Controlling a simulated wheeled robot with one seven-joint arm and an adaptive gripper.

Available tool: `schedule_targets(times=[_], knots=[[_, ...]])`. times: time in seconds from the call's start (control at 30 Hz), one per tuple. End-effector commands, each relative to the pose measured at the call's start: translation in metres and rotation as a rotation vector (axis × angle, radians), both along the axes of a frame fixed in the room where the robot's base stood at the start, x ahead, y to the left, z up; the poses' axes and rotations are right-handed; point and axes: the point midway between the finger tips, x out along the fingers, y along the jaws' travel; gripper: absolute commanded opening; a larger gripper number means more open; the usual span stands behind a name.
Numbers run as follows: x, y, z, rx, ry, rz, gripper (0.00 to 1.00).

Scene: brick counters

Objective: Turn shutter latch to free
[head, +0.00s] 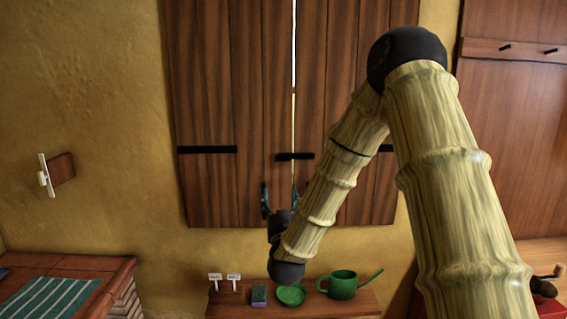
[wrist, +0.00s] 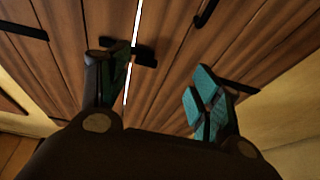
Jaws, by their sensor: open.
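The wooden shutter (head: 215,100) has two closed leaves with a bright slit between them. The shutter latch (head: 295,156), a short black bar, lies across the slit, level in the head view. It also shows in the wrist view (wrist: 145,55), partly behind my left finger. My gripper (head: 280,200) is open and empty, just below the latch in the head view, with its teal fingers pointing toward the shutter. In the wrist view my gripper (wrist: 157,82) has its fingers wide apart; the latch appears nearer the left finger. I cannot tell whether that finger touches it.
Black straps (head: 207,149) cross the leaves. A brick counter (head: 95,265) stands at left. A wall switch (head: 60,170) is above it.

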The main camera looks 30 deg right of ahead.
Motion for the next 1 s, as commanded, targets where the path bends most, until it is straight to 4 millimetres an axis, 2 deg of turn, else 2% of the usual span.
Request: schedule_targets(times=[0.03,0.1,0.2,0.37,0.8,1.0], knots=[[-0.001,-0.006,0.015,-0.007,-0.03,-0.017,0.64],[-0.003,-0.01,0.027,-0.014,-0.057,-0.031,0.64],[-0.002,-0.014,0.036,-0.019,-0.074,-0.042,0.64],[0.01,-0.022,0.044,-0.019,-0.076,-0.043,0.64],[0.064,-0.054,0.069,-0.019,-0.073,-0.042,0.64],[0.077,-0.063,0.074,-0.018,-0.073,-0.042,0.64]])
